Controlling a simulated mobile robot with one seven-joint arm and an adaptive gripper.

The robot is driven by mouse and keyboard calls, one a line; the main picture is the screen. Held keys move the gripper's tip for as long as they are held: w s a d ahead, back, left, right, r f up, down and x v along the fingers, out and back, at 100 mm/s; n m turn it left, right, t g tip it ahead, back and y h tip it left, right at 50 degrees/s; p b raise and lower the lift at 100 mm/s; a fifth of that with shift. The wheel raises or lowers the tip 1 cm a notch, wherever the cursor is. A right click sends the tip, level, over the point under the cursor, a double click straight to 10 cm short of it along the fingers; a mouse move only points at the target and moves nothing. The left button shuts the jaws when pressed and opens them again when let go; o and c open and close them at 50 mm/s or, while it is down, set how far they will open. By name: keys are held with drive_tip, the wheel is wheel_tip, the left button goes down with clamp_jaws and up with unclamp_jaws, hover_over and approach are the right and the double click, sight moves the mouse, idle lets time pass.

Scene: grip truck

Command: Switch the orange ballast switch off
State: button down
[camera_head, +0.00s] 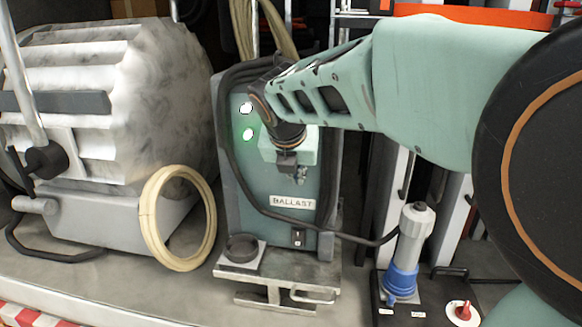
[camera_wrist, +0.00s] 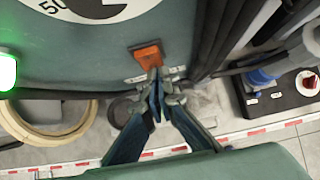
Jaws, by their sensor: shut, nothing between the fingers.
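The orange ballast switch (camera_wrist: 148,54) is a small rocker on the grey-green front of the ballast box (camera_head: 257,172). My gripper (camera_wrist: 160,82) is shut and empty, its fingertips just below the switch in the wrist view. I cannot tell whether they touch the panel. In the head view my gripper (camera_head: 300,178) hangs in front of the box, above the BALLAST label (camera_head: 293,202). The orange switch is not visible there, and my arm covers part of the panel. A green light (camera_head: 248,134) glows on the box; it also shows in the wrist view (camera_wrist: 6,72).
A large lamp housing (camera_head: 110,105) and a cable ring (camera_head: 151,222) stand at the left. A black cable (camera_head: 229,160) runs along the box. A blue plug (camera_head: 402,281) and a red knob (camera_head: 463,310) are at the lower right.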

drive_tip(key=shift+w+f+t+b, duration=0.1)
drive_tip(key=shift+w+t+b, duration=0.15)
drive_tip(key=shift+b, duration=0.3)
drive_tip(key=shift+r+p, duration=0.8)
drive_tip(key=shift+p, duration=0.15)
drive_tip(key=shift+f, duration=0.1)
